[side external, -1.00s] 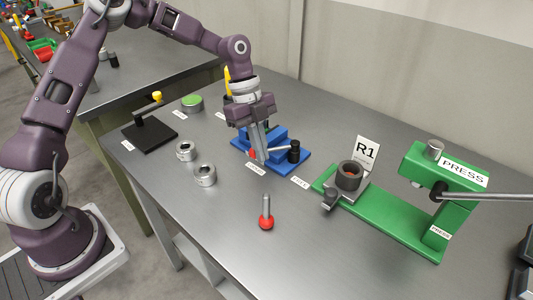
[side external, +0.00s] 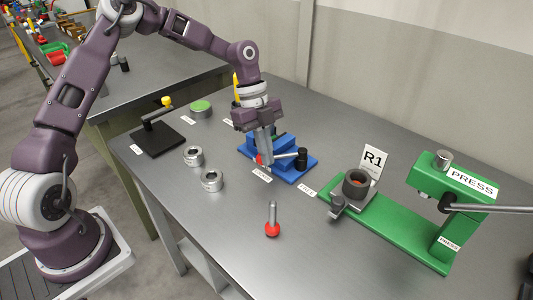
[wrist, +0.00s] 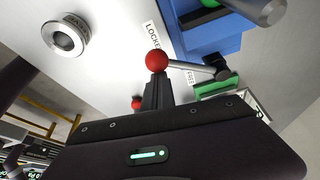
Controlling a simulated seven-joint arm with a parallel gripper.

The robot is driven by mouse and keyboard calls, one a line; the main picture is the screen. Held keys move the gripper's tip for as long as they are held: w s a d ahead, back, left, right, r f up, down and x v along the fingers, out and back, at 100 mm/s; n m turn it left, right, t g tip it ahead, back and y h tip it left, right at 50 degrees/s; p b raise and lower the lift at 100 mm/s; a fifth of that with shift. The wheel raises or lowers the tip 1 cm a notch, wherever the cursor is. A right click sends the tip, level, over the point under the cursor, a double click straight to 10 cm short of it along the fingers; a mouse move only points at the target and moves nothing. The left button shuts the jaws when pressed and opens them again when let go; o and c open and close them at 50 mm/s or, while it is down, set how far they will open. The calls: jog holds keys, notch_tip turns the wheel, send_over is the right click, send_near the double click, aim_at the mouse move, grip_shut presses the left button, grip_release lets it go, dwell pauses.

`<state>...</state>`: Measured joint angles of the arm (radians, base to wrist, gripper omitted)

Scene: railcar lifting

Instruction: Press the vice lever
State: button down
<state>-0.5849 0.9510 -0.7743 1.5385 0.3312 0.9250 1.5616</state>
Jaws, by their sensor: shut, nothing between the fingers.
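The blue vice (side external: 285,168) sits on the grey bench, with a black pivot post (side external: 302,158) at its right. Its lever (side external: 285,156) is a grey rod running from the post to a red ball knob (side external: 259,159). My gripper (side external: 267,163) points down at the knob end, fingers shut and empty. The fingers partly hide the knob in the side view. In the wrist view, the knob (wrist: 156,60) shows just beyond the fingertips (wrist: 157,76), near the "LOCKED" label (wrist: 153,36). I cannot tell whether they touch.
A green press (side external: 445,205) with a dark cup stands at the right. Two metal rings (side external: 212,181) and a black crank base (side external: 158,138) lie to the left. Bench between pin and press is clear.

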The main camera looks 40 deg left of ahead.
jog(key=d, duration=0.3)
jog(key=shift+s+r, duration=0.35)
jog(key=shift+s, duration=0.05)
jog(key=v, duration=0.9)
jog(key=shift+d+r, duration=0.25)
jog(key=shift+r, duration=0.3)
jog(key=s+r+n+t+y, duration=0.2)
jog(key=s+r+n+t, duration=0.1)
jog(key=s+n, duration=0.7)
jog(key=s+r+n+t+y, duration=0.2)
jog(key=s+r+n, duration=0.3)
jog(key=s, duration=1.3)
jog(key=a+n+t, duration=0.1)
jog(key=n, duration=0.3)
jog(key=shift+r+n, duration=0.2)
jog(key=shift+n, duration=0.2)
